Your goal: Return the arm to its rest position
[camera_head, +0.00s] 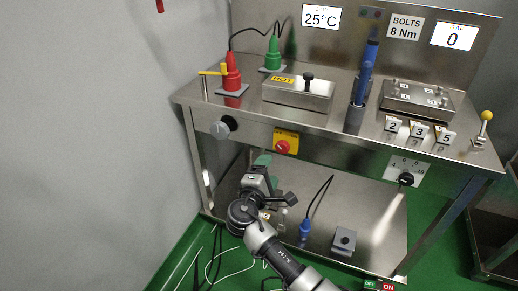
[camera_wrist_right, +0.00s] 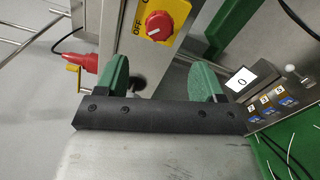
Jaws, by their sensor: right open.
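My right arm comes in from the bottom of the head view. Its gripper (camera_head: 267,170) is in front of the steel bench (camera_head: 250,119), below the tabletop and above the lower shelf. In the right wrist view the two green fingers of the right gripper (camera_wrist_right: 160,80) stand well apart, with nothing between them. The red rotary switch on its yellow plate (camera_wrist_right: 158,24) lies beyond the fingers there, and it also shows on the bench front in the head view (camera_head: 284,143). My left gripper is not in view.
On the tabletop stand a red plug (camera_head: 232,75), a green plug (camera_head: 273,55), a HOT box (camera_head: 298,90) and blue-handled tools (camera_head: 362,85). A blue plug (camera_head: 305,228) and a small grey block (camera_head: 344,241) are on the lower shelf. Cables lie near the arm.

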